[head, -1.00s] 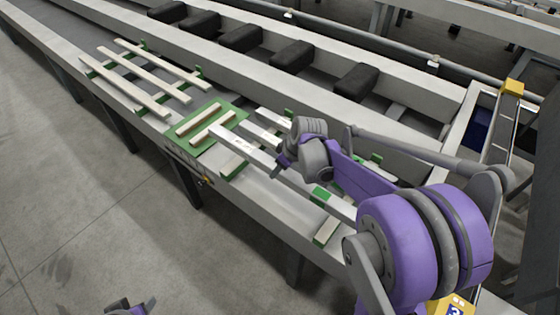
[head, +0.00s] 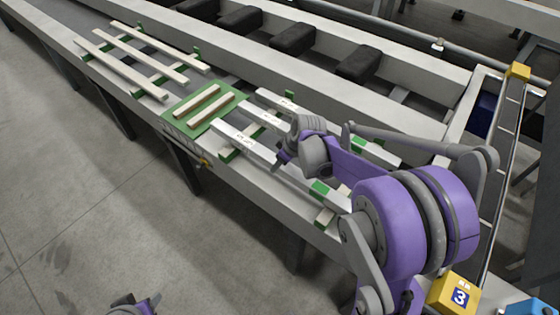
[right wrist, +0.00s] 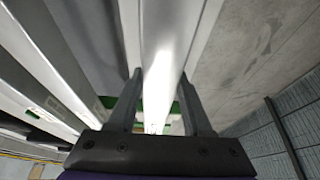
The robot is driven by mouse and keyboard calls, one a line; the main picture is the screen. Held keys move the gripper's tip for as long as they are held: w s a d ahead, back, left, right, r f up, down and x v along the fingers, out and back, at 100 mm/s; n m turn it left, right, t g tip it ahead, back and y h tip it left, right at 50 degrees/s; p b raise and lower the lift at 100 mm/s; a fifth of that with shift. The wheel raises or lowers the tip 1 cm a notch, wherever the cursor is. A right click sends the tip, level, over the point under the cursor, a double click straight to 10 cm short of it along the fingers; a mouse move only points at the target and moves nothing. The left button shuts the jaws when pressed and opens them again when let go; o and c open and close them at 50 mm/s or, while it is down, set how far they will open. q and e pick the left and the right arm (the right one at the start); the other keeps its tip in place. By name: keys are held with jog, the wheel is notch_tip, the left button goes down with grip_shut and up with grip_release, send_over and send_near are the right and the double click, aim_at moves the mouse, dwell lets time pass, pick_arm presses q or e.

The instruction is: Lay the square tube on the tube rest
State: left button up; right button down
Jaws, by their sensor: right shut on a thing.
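My right gripper (head: 284,160) is shut on a long, pale square tube (head: 236,138), gripping it between the tube's ends. In the right wrist view the tube (right wrist: 162,45) runs away between the two fingers (right wrist: 161,85). The tube lies lengthwise over the tube rest, whose green near support (head: 229,156) shows under its left part. Another green and pale support (head: 325,216) shows by its right part. I cannot tell whether the tube touches the rest. My arm hides part of the tube. My left gripper (head: 135,304) is at the bottom edge, its jaws unclear.
Two short pale pieces lie on a green mat (head: 226,113) left of the tube. Several long pale bars (head: 125,68) lie further left on green supports. More tubes (head: 268,116) lie just behind. Black blocks (head: 292,39) line the trough at the back.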

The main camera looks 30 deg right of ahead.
jog(key=shift+f+b, duration=0.35)
jog(key=shift+f, duration=0.15)
dwell(0.4)
jog(key=shift+c, duration=1.2)
grip_release()
jog(key=p+v, duration=0.1)
jog(key=v, duration=0.9)
jog(key=shift+s+r, duration=0.1)
jog(key=shift+r, duration=0.3)
jog(key=shift+o, duration=0.2)
jog(key=shift+o, duration=1)
